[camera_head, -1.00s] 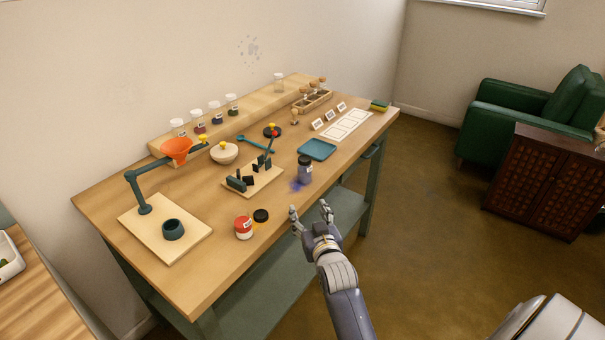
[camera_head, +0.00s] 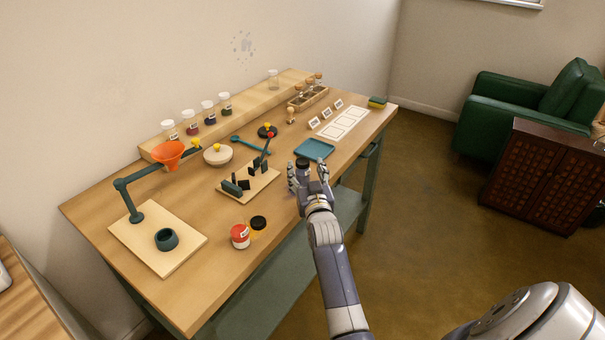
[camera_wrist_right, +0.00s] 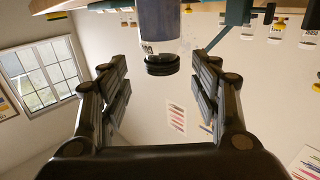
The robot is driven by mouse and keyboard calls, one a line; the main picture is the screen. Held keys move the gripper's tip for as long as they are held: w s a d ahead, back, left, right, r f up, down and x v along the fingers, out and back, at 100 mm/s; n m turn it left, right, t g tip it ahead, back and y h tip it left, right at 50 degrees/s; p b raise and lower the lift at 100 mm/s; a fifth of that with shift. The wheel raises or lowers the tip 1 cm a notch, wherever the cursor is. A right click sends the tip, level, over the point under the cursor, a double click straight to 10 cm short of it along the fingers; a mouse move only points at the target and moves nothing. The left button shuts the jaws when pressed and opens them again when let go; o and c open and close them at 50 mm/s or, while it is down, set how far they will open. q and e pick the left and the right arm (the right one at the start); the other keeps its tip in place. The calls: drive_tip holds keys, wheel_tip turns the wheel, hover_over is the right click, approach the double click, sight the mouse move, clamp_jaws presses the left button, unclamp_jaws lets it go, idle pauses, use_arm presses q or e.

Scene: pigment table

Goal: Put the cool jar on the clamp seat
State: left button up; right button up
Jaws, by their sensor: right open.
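The cool jar (camera_head: 302,163), blue-purple with a black lid, stands on the table near its front edge, partly hidden behind my right gripper. In the right wrist view the jar (camera_wrist_right: 159,25) appears upside down, between and beyond the fingertips. My right gripper (camera_head: 308,176) is open, with a finger on each side of the jar's line and gaps on both sides. My left gripper is not in view.
A red-labelled jar (camera_head: 240,236) and a black lid (camera_head: 258,223) are at the front edge. A blue tray (camera_head: 314,148) lies behind the cool jar. A funnel stand (camera_head: 129,201) is at left. A white bowl (camera_head: 217,155) and a blue spoon (camera_head: 250,145) lie behind the clamp.

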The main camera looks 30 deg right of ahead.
sight(303, 161)
drive_tip(key=x, duration=0.3)
drive_tip(key=shift+w+r+p, duration=0.25)
drive_tip(key=shift+r+p, duration=0.05)
drive_tip(key=shift+w+d+f, duration=0.1)
drive_tip(key=shift+w+d, duration=0.1)
drive_tip(key=shift+w, duration=0.35)
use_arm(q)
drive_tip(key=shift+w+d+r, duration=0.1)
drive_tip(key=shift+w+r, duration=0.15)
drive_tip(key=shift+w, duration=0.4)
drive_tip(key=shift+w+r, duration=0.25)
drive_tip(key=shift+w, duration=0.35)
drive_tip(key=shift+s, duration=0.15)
use_arm(e)
drive_tip(key=shift+s, duration=0.1)
drive_tip(key=c, duration=1.3)
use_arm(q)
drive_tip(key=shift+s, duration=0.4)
use_arm(e)
drive_tip(key=shift+c, duration=0.4)
clamp_jaws()
